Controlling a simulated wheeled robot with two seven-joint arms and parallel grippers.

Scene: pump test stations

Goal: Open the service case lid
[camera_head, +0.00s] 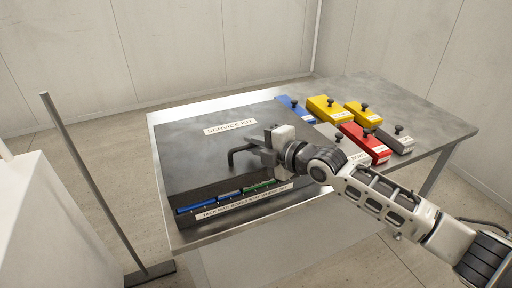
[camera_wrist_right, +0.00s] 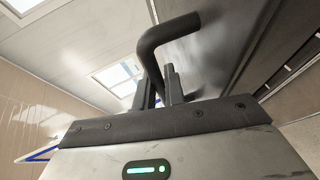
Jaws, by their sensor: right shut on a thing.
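The service case (camera_head: 185,187) is a wide dark grey box on the metal table, with a "SERVICE KIT" label on its lid (camera_head: 195,145). Blue and green items show in a strip along its front, above a white printed label; I cannot tell how far the lid is raised. A black bent handle (camera_head: 239,152) stands out from the lid. My right gripper (camera_head: 264,154) is shut on this handle. In the right wrist view, the handle (camera_wrist_right: 160,38) runs down between the fingers (camera_wrist_right: 163,88). My left gripper is not in view.
Blue (camera_head: 294,109), yellow (camera_head: 329,108), red (camera_head: 366,144) and grey (camera_head: 396,139) blocks with black knobs lie on the table's right part, close to my right arm. A grey upright post (camera_head: 92,185) stands left of the table (camera_head: 437,112).

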